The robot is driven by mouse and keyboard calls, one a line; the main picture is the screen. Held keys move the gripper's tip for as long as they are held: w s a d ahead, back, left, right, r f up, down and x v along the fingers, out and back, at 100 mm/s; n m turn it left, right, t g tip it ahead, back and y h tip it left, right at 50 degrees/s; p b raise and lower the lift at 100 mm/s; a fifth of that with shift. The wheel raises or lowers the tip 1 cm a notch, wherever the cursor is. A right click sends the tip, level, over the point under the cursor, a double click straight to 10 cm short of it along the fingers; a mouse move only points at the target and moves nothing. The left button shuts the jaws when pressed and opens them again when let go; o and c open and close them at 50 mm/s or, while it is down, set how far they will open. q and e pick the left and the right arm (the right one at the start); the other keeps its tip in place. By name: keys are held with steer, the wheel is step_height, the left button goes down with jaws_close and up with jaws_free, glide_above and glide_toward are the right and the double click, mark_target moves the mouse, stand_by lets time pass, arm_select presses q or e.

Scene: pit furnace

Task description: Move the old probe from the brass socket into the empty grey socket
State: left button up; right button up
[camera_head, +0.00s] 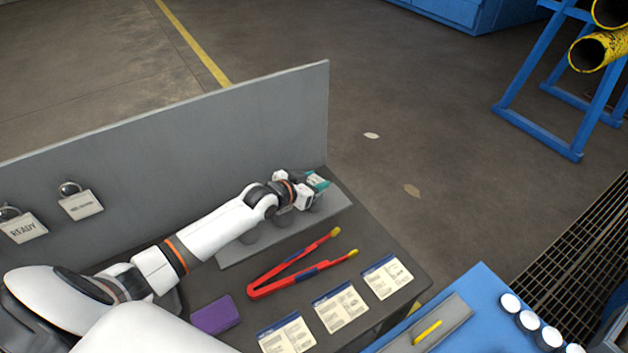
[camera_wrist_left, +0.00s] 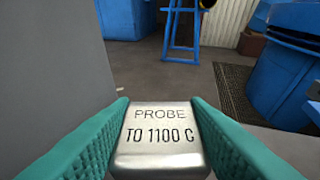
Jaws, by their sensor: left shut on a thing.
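My left gripper (camera_head: 317,182) has teal finger pads and is at the right end of a grey rack (camera_head: 240,252) by the upright panel. In the left wrist view the left gripper (camera_wrist_left: 160,128) is shut on a silver probe head (camera_wrist_left: 160,140) marked "PROBE TO 1100 C". Round grey shapes (camera_head: 250,236) on the rack show partly under my left arm. I cannot make out a brass socket, nor tell whether the probe sits in a socket or is clear of it. My right gripper is not in view.
A grey upright panel (camera_head: 200,130) stands behind the rack. Red tongs (camera_head: 290,272), a purple block (camera_head: 215,315) and printed cards (camera_head: 340,307) lie in front. At right, a blue surface (camera_head: 480,285) bears a yellow stick (camera_head: 428,332) and several white-topped round things.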

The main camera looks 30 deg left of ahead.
arm_select(q)
steer(key=o, duration=0.8)
steer(key=shift+s+a+r+p, duration=0.15)
steer(key=shift+s+r+p, duration=0.15)
steer(key=shift+s+p, duration=0.4)
steer(key=p+v, duration=0.3)
steer(key=shift+s+a+r+p, duration=0.1)
steer(key=shift+s+r+p, duration=0.1)
steer(key=shift+s+p, duration=0.15)
steer(key=p+v, duration=0.4)
steer(key=v, duration=0.1)
steer(key=shift+s+a+p, duration=0.15)
steer(key=shift+s+p, duration=0.2)
